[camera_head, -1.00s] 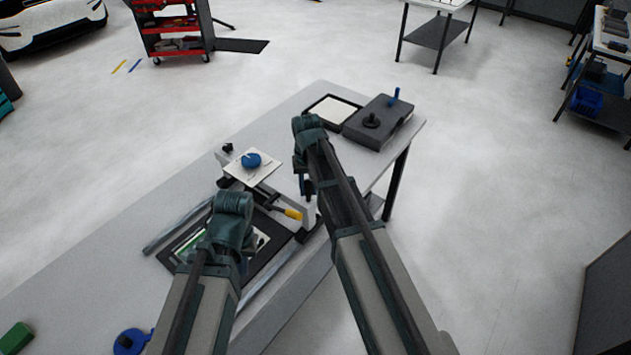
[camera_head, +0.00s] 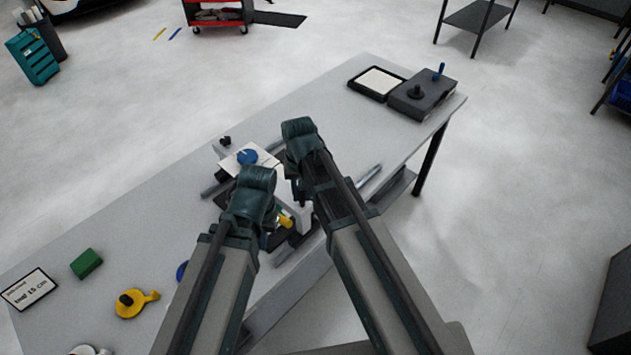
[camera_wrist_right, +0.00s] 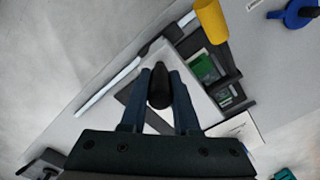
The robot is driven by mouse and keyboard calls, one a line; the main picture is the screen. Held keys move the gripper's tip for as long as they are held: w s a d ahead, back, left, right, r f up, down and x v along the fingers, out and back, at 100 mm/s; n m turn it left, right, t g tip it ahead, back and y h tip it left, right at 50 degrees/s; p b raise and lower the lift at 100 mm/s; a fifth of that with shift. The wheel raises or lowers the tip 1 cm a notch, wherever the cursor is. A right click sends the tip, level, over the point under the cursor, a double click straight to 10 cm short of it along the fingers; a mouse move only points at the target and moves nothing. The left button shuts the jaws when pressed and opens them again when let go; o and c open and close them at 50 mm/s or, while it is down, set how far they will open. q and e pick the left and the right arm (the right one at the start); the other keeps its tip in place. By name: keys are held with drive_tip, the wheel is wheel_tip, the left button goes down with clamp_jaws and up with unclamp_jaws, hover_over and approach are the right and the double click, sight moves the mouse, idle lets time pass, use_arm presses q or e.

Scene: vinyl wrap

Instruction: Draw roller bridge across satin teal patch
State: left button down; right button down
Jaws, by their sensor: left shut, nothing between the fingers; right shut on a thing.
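The roller bridge (camera_wrist_right: 190,108) is a pale plate lying across the rails (camera_wrist_right: 106,86). A black knob (camera_wrist_right: 160,90) stands up from it. My right gripper (camera_wrist_right: 160,86) is shut on this knob in the right wrist view. In the head view my right gripper (camera_head: 298,192) is over the bridge, its fingertips mostly hidden by my arm.
A white card with a blue round piece (camera_head: 247,157) sits behind the left wrist. A green block (camera_head: 86,263), a yellow tape roll (camera_head: 131,304) and a label card (camera_head: 29,289) lie at left. A black box (camera_head: 422,97) and framed tray (camera_head: 377,82) stand at the far right.

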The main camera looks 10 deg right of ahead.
drive_tip(key=s+a, duration=0.1)
drive_tip(key=a, duration=0.1)
drive_tip(key=s+a, duration=0.2)
drive_tip(key=shift+s+a, duration=0.15)
drive_tip(key=shift+s, duration=0.1)
drive_tip(key=c, duration=0.9)
unclamp_jaws()
drive_tip(key=shift+o, duration=1.3)
drive_tip(key=shift+a, duration=0.15)
drive_tip(key=shift+r, duration=0.15)
